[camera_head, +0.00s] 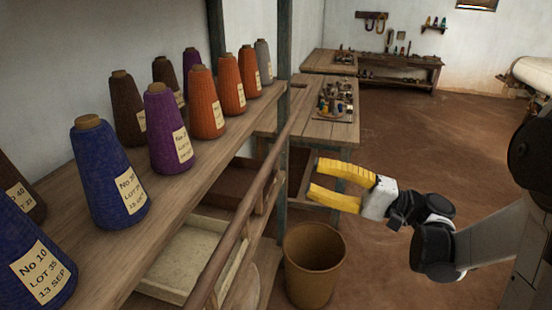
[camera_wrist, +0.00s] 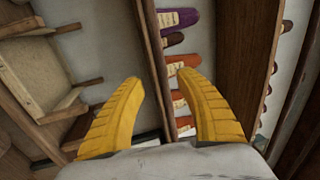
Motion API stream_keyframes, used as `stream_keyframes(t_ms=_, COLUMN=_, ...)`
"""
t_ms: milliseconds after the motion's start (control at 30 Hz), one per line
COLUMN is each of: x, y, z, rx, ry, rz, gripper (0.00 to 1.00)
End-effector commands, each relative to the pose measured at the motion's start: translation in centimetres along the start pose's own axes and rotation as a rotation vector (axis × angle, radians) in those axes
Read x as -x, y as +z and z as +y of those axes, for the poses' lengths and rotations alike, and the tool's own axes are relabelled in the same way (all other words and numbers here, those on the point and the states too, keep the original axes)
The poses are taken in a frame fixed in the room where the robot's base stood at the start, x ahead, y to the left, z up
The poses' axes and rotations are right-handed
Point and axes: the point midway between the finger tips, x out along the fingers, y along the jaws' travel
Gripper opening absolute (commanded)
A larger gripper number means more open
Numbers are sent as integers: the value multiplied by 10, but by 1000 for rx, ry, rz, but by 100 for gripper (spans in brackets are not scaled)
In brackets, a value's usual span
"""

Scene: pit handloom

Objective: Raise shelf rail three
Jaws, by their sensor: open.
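A thin wooden rail (camera_head: 243,222) runs along the open front of the shelf (camera_head: 185,193), slanting from bottom centre up to the post in the head view. I cannot tell which numbered rail it is. My gripper (camera_head: 316,179) has yellow fingers and is open and empty, to the right of the rail and apart from it in the head view. In the wrist view my gripper's fingers (camera_wrist: 161,80) are spread, and a long dark wooden bar (camera_wrist: 152,55) passes between them in the picture. I cannot tell whether that bar is the rail or a shelf edge.
Labelled thread cones in blue (camera_head: 108,185), purple (camera_head: 166,135), orange and other colours stand on the shelf. A pale tray (camera_head: 185,262) sits lower down. A brown bin (camera_head: 313,268) stands on the floor below my gripper. A workbench (camera_head: 335,128) is behind; open floor lies right.

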Motion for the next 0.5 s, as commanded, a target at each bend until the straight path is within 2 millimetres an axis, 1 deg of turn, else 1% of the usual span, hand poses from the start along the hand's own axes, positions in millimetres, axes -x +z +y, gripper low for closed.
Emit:
stream_keyframes(t_ms=167, x=-27, y=2, z=1, rx=-2, ry=-2, rz=-6, gripper=42)
stream_keyframes(t_ms=400, x=-75, y=1, z=1, rx=-1, ry=0, rz=-4, gripper=42)
stream_keyframes(t_ms=500, x=-90, y=1, z=1, rx=-1, ry=0, rz=-3, gripper=42)
